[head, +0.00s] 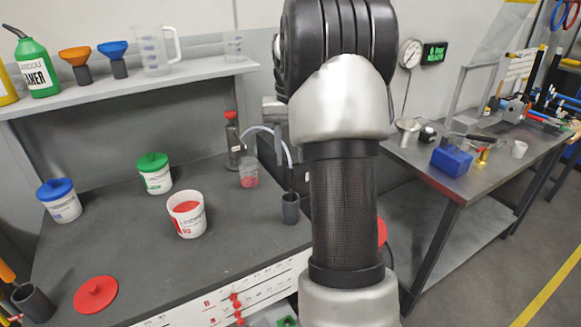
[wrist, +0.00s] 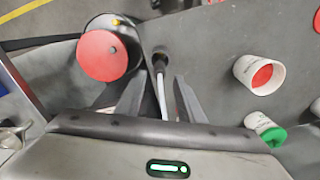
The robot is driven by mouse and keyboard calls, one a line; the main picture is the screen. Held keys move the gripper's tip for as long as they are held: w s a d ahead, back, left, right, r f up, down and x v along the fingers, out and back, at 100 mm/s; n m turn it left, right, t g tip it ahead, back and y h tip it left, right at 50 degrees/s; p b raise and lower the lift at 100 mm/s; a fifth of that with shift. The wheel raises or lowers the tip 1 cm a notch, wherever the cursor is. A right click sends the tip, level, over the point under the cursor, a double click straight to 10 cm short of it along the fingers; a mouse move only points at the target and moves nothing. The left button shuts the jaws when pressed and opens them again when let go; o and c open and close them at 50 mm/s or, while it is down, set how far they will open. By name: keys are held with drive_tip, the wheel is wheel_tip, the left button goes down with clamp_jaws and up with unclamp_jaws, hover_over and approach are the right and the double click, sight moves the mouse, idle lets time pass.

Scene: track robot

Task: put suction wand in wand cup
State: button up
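The dark wand cup (head: 290,210) stands near the right edge of the bench, left of my arm. The thin dark suction wand (head: 291,179) rises upright from its mouth, with a pale hose (head: 286,151) curving from its top towards a red-topped bottle. In the wrist view, the wand's dark end (wrist: 159,62) and the pale hose (wrist: 162,95) lie between my fingers. My gripper (wrist: 158,80) is open, with a gap on both sides of the hose. In the head view, my gripper (head: 281,146) points down above the cup, partly hidden by my arm. The wand's lower end is hidden.
The red-topped bottle (head: 234,142) and a clear beaker (head: 249,181) with red contents stand left of the cup. An open white tub (head: 187,218), green-lidded tub (head: 155,178) and blue-lidded tub (head: 62,207) stand farther left. A red lid (head: 95,295) lies in front.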

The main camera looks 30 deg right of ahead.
drive_tip(key=shift+r+p, duration=0.3)
drive_tip(key=shift+r, duration=2.45)
